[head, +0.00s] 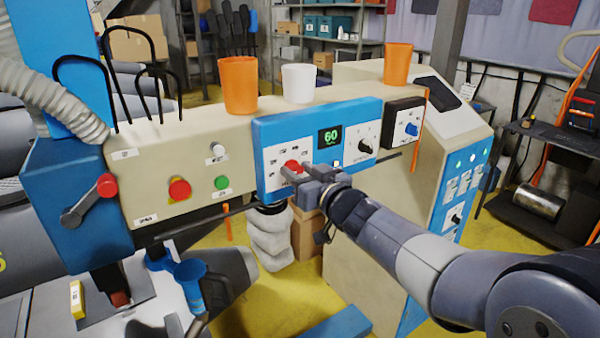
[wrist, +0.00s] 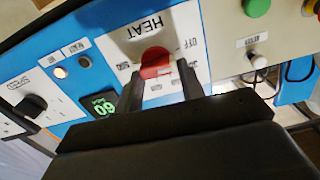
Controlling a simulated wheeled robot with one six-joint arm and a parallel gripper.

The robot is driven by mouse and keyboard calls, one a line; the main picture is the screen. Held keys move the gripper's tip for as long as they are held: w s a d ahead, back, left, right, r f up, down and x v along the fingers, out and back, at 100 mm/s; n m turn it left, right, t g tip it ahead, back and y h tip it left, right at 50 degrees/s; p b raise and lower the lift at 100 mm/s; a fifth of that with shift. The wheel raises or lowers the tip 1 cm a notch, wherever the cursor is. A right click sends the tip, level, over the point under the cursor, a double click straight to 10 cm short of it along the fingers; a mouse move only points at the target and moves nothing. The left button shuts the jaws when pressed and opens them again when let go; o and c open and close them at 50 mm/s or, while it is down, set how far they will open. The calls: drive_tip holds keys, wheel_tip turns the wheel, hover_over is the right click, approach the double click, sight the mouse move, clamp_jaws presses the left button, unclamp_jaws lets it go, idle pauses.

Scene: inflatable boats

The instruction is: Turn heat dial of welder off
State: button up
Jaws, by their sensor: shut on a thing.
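The red heat dial (wrist: 155,62) sits on the white HEAT plate (wrist: 180,22) of the blue welder panel (head: 262,130). In the head view the dial (head: 292,166) shows just above my gripper's fingers. My gripper (head: 312,186) reaches in from the right. In the wrist view its two dark fingers (wrist: 160,90) stand on either side of the dial and are shut on it. The OFF mark (wrist: 190,43) shows beside the dial. Which mark the dial points to I cannot tell. A green display (head: 329,137) reads 60.
A black SPEED dial (wrist: 30,106) and a blue dial (head: 411,129) are farther right on the machine. A red button (head: 179,190) and a green button (head: 221,183) are to the left. Orange and white cups (head: 298,83) stand on top.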

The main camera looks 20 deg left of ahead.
drive_tip(key=shift+n+b, duration=0.55)
drive_tip(key=shift+n, duration=0.85)
drive_tip(key=o, duration=1)
drive_tip(key=shift+s, duration=0.1)
drive_tip(key=v, duration=1)
drive_tip(key=shift+s+d+b, duration=0.2)
drive_tip(key=shift+s+b, duration=0.1)
drive_tip(key=shift+b, duration=0.15)
